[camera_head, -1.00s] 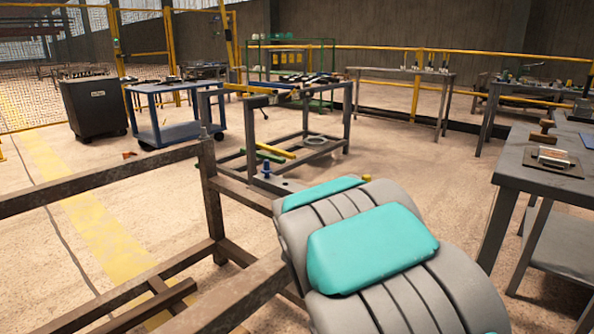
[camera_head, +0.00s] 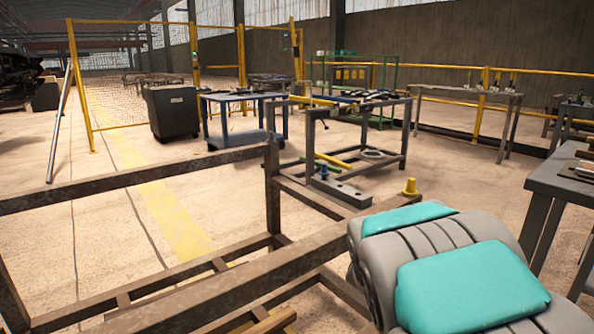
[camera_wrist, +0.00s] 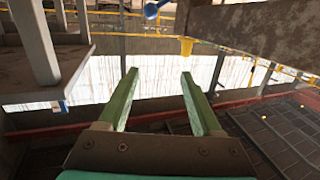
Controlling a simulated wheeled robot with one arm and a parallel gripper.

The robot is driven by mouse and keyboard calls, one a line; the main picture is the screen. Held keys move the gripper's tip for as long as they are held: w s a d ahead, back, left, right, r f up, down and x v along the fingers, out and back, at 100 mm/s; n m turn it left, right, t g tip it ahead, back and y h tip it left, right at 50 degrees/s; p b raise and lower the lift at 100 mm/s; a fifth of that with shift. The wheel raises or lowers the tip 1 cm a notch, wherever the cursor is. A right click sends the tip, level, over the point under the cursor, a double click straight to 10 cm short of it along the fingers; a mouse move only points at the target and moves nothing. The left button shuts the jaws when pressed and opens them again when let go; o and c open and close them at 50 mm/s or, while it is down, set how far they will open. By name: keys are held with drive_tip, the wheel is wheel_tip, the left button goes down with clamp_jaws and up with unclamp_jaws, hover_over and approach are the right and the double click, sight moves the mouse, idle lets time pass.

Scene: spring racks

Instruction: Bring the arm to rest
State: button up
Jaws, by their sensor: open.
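My arm shows as grey and teal links in the lower right of the head view, beside a brown metal frame (camera_head: 230,165). My gripper (camera_wrist: 160,75) shows in the wrist view as two green fingers, spread apart with nothing between them. The gripper is hidden in the head view. The wrist view looks upside down. A yellow piece (camera_wrist: 186,46) and a blue-ended piece (camera_wrist: 152,10) appear beyond the fingertips, apart from them.
A grey rack (camera_head: 405,135) with yellow and green bars stands beyond the frame. A yellow knob (camera_head: 409,187) and a blue knob (camera_head: 323,172) show near its base. A blue cart (camera_head: 240,140), a dark cabinet (camera_head: 172,112) and a grey table (camera_head: 560,180) stand around. Floor at left is open.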

drive_tip(key=s+a+f+n+g+y, duration=0.55)
drive_tip(key=s+a+f+y, duration=0.5)
drive_tip(key=s+a, duration=0.5)
drive_tip(key=s+f+g, duration=0.2)
drive_tip(key=s+g, duration=0.3)
drive_tip(key=s, duration=1)
drive_tip(key=s+d+f+n+g, duration=0.1)
drive_tip(key=s+g, duration=0.4)
drive_tip(key=s, duration=1)
drive_tip(key=shift+f+h, duration=0.4)
drive_tip(key=shift+h, duration=0.05)
